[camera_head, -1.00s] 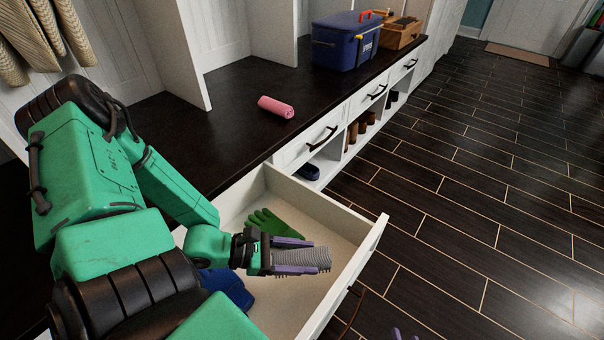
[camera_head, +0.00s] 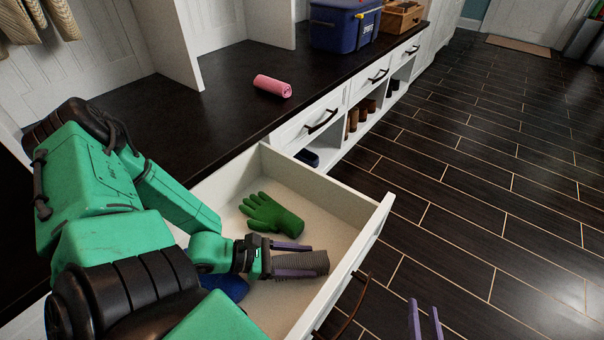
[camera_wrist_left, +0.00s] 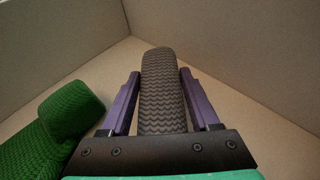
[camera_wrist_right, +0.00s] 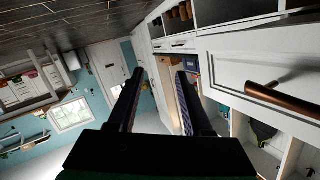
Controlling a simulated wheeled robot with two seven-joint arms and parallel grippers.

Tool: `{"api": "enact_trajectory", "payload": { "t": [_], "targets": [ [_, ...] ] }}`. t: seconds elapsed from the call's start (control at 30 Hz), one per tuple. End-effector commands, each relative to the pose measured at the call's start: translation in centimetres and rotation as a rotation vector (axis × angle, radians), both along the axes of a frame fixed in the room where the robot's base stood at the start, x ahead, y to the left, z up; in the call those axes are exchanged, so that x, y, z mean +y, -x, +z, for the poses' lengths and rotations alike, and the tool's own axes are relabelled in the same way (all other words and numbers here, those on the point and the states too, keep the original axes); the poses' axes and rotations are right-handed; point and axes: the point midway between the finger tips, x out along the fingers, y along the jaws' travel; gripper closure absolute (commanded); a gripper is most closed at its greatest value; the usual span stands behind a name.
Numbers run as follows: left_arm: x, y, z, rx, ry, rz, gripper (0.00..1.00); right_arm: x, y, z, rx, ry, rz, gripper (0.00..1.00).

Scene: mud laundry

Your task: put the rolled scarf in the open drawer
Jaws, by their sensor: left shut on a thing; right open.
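A grey ribbed roll, the rolled scarf (camera_head: 314,262), is held in my left gripper (camera_head: 292,262). The left wrist view shows the scarf (camera_wrist_left: 161,95) between both fingers, low inside the open drawer (camera_head: 325,200). Whether it touches the drawer floor I cannot tell. A green glove (camera_head: 272,214) lies in the drawer, beyond the gripper. A blue item (camera_head: 226,286) is in the drawer too, partly hidden by my arm. My right gripper (camera_head: 425,318) is open and empty, outside the drawer over the floor; its fingers show in the right wrist view (camera_wrist_right: 160,75).
A pink roll (camera_head: 272,86) lies on the dark bench top (camera_head: 215,110). A blue box (camera_head: 343,28) and a wooden box (camera_head: 402,18) stand farther along it. Shut drawers (camera_head: 318,120) and shoe cubbies line the bench front. The floor at right is clear.

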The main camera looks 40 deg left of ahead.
Motion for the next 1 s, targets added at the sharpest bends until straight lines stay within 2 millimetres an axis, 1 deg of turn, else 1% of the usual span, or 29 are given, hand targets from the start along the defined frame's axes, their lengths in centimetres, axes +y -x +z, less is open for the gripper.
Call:
{"api": "enact_trajectory", "payload": {
  "t": [0.37,0.63,0.67,0.7,0.73,1.0],
  "targets": [
    [0.0,0.0,-0.1,-0.001,0.001,0.000,0.98,0.0,-0.4,0.5,-0.019,-0.001,-0.002,0.50],
    [0.0,0.0,-0.2,-0.001,0.001,0.000,0.98,-0.1,-1.4,2.0,-0.061,-0.009,-0.008,0.50],
    [0.0,0.0,-0.2,0.000,0.000,0.000,0.27,-0.1,-1.5,2.1,-0.065,-0.010,-0.008,0.50],
    [0.0,0.0,-0.2,0.000,0.000,0.000,0.11,-0.1,-1.6,2.3,-0.068,-0.011,-0.009,0.50],
    [0.0,0.0,-0.2,0.000,0.000,0.000,0.08,-0.1,-1.6,2.3,-0.068,-0.012,-0.010,0.50],
    [0.0,0.0,-0.2,0.000,0.000,0.000,0.08,-0.1,-1.4,2.0,-0.061,-0.012,-0.012,0.50]
  ]
}}
